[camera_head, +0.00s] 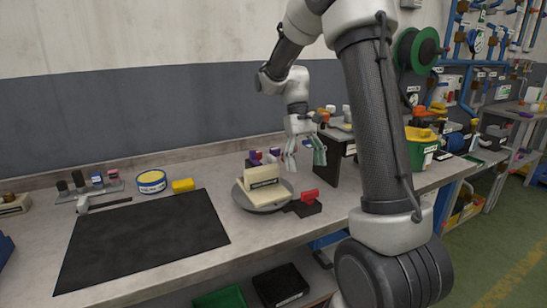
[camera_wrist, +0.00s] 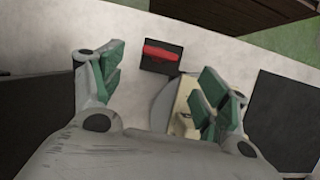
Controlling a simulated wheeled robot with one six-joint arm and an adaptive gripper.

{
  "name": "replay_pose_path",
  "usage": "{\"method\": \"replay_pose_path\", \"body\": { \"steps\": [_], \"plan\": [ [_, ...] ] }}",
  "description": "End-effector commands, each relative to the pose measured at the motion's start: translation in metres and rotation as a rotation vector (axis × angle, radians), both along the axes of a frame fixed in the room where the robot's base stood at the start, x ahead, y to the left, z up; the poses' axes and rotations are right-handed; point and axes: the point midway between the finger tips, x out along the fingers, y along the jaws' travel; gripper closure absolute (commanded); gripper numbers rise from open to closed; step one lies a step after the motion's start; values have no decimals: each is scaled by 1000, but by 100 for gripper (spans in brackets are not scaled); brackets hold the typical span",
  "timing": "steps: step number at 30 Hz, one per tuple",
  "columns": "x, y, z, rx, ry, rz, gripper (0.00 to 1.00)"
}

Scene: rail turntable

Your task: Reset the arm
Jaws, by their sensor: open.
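My gripper (camera_head: 304,157) hangs fingers down over the workbench (camera_head: 150,268), above and behind the round grey turntable (camera_head: 263,208). Its green-padded fingers are spread apart with nothing between them; the wrist view also shows my gripper (camera_wrist: 160,95) open. A cream block-shaped part with a dark label (camera_head: 262,183) stands on the turntable. In the wrist view the turntable's edge (camera_wrist: 162,108) and part of the cream piece (camera_wrist: 184,95) show, partly hidden behind the right finger. My arm rises from the lower right and bends over the bench.
A black box with a red top piece (camera_head: 307,202) sits right of the turntable; it also shows in the wrist view (camera_wrist: 161,57). A black mat (camera_head: 145,238) covers the left bench. A dark upright panel (camera_head: 326,160) stands near my gripper.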

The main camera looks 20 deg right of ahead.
Motion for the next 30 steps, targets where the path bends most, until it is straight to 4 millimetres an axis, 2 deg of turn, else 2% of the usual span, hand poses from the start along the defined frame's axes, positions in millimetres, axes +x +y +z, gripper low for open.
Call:
{"method": "replay_pose_path", "body": {
  "steps": [5, 6, 8, 9, 11, 17, 21, 27, 30],
  "plan": [
    [2, 0, -1, -1, -10, -3, 25],
    [5, 0, -3, -3, -25, -6, 25],
    [-3, 1, -16, -3, -24, -13, 25],
    [-13, 2, -20, -4, -32, -17, 25],
    [-27, 4, -15, -5, -69, -21, 25],
    [-79, 13, 18, -11, -234, -24, 25],
    [-120, 19, 40, -13, -374, -22, 25],
    [-174, 27, 61, -10, -570, -10, 25],
    [-193, 29, 69, -8, -646, -3, 25]
  ]
}}
